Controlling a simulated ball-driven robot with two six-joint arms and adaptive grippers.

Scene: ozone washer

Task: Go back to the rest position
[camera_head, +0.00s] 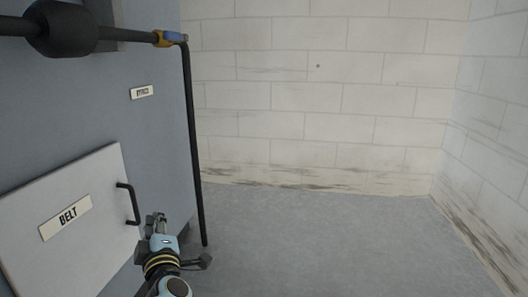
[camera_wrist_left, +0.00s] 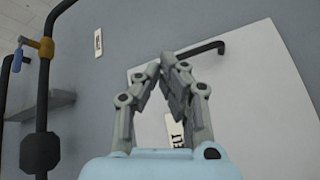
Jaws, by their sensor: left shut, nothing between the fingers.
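My left gripper (camera_head: 157,220) is low in the head view, just right of the white belt panel (camera_head: 100,170) with its black handle (camera_head: 129,204). In the left wrist view the fingertips of my left gripper (camera_wrist_left: 166,62) meet, shut and empty. There the black handle (camera_wrist_left: 200,48) shows behind the fingertips and the panel (camera_wrist_left: 255,100) fills much of the right side. The fingers partly cover the BELT label (camera_wrist_left: 174,126). I cannot tell whether the gripper touches the handle. My right gripper is in neither view.
A grey-blue machine wall (camera_head: 160,110) stands on the left. A black pipe (camera_head: 192,140) with a blue and yellow valve (camera_head: 170,38) runs down to the floor beside it. The grey floor (camera_head: 330,245) is clear up to the white block walls (camera_head: 330,90).

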